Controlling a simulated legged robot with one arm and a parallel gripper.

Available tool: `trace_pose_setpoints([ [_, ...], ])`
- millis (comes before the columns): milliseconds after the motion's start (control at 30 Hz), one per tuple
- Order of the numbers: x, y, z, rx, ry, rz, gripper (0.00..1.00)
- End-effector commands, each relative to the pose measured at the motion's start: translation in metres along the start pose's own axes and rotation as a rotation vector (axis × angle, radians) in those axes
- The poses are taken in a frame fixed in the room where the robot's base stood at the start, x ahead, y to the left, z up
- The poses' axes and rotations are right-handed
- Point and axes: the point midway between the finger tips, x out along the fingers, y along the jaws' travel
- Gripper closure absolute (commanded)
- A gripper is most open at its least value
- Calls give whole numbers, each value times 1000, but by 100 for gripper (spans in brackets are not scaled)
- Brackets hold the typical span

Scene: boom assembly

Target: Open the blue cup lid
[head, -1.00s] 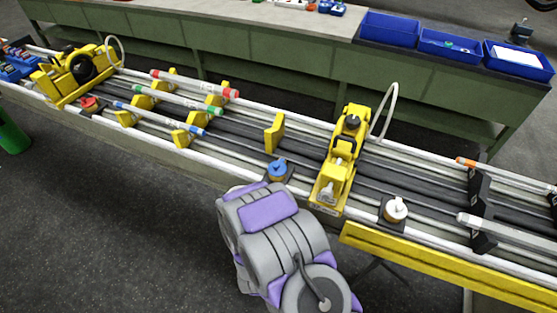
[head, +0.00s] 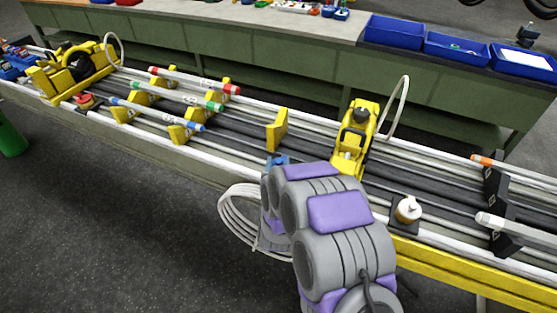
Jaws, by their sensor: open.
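The blue cup lid (head: 277,160) shows only as a small blue patch on the near side of the bench, left of the yellow tool. My grey and purple arm stands in front of it and hides most of it. I cannot tell whether the lid is shut. My gripper is hidden behind or beyond the arm links, so its place relative to the lid does not show.
A yellow tool (head: 356,137) with a white hose stands just right of the lid. A white-topped cup (head: 408,210) sits further right. Yellow holders with coloured tubes (head: 165,115) lie left. Blue bins (head: 458,47) stand on the back bench.

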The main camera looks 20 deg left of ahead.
Motion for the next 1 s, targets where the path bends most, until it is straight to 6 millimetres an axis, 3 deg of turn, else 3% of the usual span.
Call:
trace_pose_setpoints([
  [300, 32, 2, -1, 3, 2, 1, 53],
  [667, 35, 1, 0, 1, 1, 0, 53],
  [1000, 35, 1, 0, 1, 1, -1, 85],
])
